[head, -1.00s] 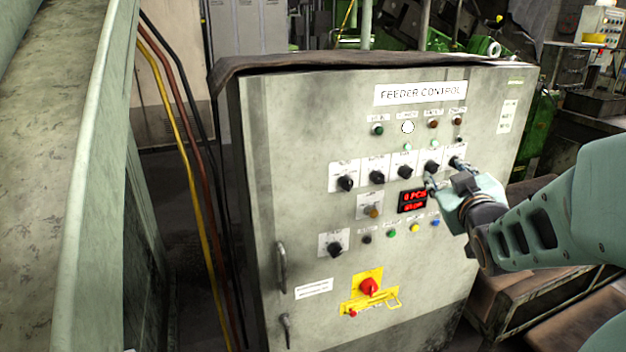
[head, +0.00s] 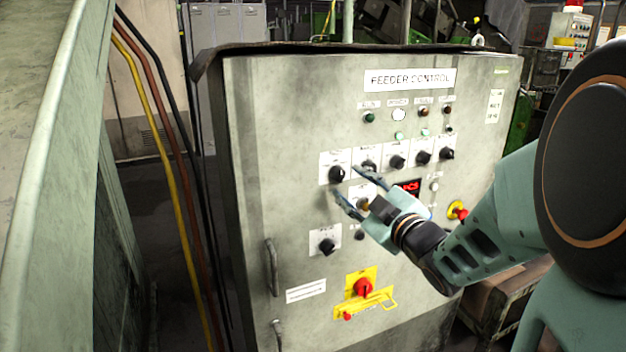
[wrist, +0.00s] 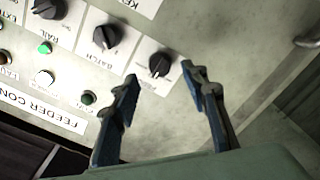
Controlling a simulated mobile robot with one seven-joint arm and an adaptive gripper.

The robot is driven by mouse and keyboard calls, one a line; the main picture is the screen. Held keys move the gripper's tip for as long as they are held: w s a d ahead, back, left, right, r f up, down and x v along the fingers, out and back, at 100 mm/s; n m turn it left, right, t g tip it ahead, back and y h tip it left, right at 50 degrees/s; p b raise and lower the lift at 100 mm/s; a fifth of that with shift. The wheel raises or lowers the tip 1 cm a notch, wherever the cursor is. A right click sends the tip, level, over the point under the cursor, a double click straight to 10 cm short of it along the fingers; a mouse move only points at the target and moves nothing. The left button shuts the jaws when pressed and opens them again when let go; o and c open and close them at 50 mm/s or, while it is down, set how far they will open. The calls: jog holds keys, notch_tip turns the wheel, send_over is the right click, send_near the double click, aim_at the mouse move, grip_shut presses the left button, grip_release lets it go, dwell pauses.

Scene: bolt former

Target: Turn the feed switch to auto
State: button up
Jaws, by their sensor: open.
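The grey feeder control cabinet (head: 260,150) carries a row of several black rotary knobs. The leftmost knob (head: 336,174) sits on a white plate. In the wrist view the row's end knob (wrist: 160,65) lies between and just beyond my fingertips. The neighbouring knobs are labelled BATCH (wrist: 106,37) and RAIL (wrist: 48,8). My gripper (head: 347,183) is open and empty, its fingers spread near the leftmost knob. I cannot tell whether they touch it.
Below are a lone black knob (head: 326,245), a red knob on a yellow plate (head: 362,287) and a door handle (head: 271,266). A red display (head: 408,188) is partly behind my gripper. A red button (head: 457,211) is on the right. Coloured cables (head: 165,165) run left.

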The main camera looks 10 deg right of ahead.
aim_at(341, 177)
jog(key=shift+x, duration=2.15)
jog(key=shift+c, duration=0.5)
grip_shut()
